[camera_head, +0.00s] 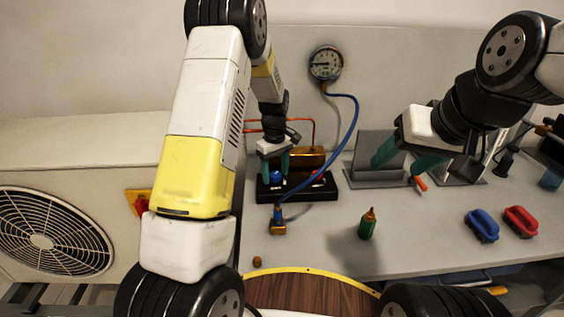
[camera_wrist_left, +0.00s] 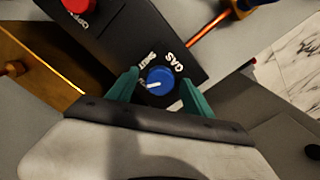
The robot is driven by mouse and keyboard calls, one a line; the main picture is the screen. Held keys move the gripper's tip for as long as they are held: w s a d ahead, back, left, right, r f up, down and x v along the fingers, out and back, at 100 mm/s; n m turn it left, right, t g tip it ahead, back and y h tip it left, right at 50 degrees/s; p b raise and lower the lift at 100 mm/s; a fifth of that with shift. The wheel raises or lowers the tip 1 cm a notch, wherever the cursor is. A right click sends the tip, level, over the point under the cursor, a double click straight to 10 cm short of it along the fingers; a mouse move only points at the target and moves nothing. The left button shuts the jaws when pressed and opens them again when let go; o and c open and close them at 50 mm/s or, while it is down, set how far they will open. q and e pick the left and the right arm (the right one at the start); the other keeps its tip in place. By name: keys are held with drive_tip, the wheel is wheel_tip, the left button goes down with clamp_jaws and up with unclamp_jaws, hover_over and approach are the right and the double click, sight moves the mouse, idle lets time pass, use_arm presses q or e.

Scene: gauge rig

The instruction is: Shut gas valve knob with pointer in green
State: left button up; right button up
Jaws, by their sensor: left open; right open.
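The blue gas valve knob (camera_wrist_left: 160,79) sits on a black panel (camera_wrist_left: 136,42) beside the white words GAS and SHUT. Its short white pointer line points left and slightly down in the left wrist view, just below the SHUT lettering. My left gripper (camera_wrist_left: 160,94) is open, its green fingers on either side of the knob; contact is not clear. In the head view the left gripper (camera_head: 278,163) is over the knob (camera_head: 277,177). The round gauge (camera_head: 326,64) is on the back wall; its green zone is too small to read. My right gripper (camera_head: 400,164) is open and empty.
A red knob (camera_wrist_left: 78,4) is on the same panel. A blue hose (camera_head: 352,122) runs from the gauge to a brass fitting (camera_head: 278,222).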

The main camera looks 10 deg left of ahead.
use_arm(q)
clamp_jaws()
drive_tip(key=shift+m, duration=0.3)
drive_tip(key=m, duration=0.5)
drive_tip(key=shift+r, duration=0.1)
drive_tip(key=m, duration=0.6)
drive_tip(key=shift+m, duration=0.3)
idle(0.3)
unclamp_jaws()
